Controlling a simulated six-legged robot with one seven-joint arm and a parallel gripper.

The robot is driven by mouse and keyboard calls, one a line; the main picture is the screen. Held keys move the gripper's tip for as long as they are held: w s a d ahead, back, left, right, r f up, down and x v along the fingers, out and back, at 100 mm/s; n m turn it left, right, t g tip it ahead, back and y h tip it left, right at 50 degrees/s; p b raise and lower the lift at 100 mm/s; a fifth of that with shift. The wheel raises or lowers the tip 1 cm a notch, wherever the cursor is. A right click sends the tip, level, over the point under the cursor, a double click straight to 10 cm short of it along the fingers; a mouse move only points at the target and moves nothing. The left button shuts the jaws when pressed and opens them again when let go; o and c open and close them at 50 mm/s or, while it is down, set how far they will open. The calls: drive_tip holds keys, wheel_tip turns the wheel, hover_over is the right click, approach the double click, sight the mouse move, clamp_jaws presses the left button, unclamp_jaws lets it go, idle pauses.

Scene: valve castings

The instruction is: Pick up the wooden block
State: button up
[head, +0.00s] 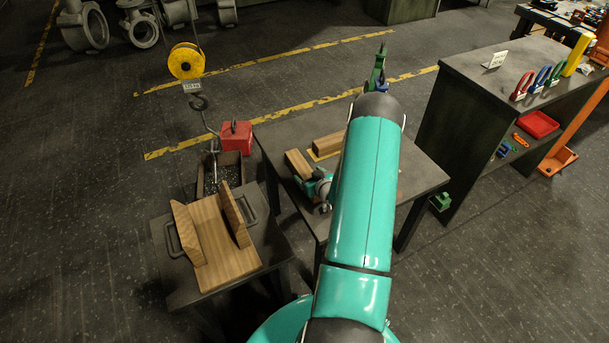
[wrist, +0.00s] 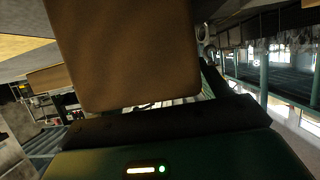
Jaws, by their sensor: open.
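A brown wooden block (head: 299,164) is on the dark table (head: 415,175) in the head view, right beside my gripper (head: 313,186). The block's plain brown face (wrist: 125,50) fills the upper middle of the wrist view, very close to the camera. My gripper is open. Its dark front edge and body (wrist: 165,145) cross the bottom of the wrist view below the block. The fingertips are not clear, and I cannot tell whether they touch the block. A second wooden block (head: 328,144) lies behind, on a yellow-edged patch, partly hidden by my arm.
A wooden cradle (head: 225,245) with two upright boards stands on a lower stand at left. A hook hangs from a yellow reel (head: 187,61) above a dark bin (head: 229,172). A red box (head: 236,137) sits behind it. A workbench (head: 480,75) with tools stands right.

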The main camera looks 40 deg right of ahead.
drive_tip(key=shift+x, duration=0.95)
drive_tip(key=c, duration=1.3)
drive_tip(key=shift+r, duration=0.1)
drive_tip(key=shift+c, duration=0.2)
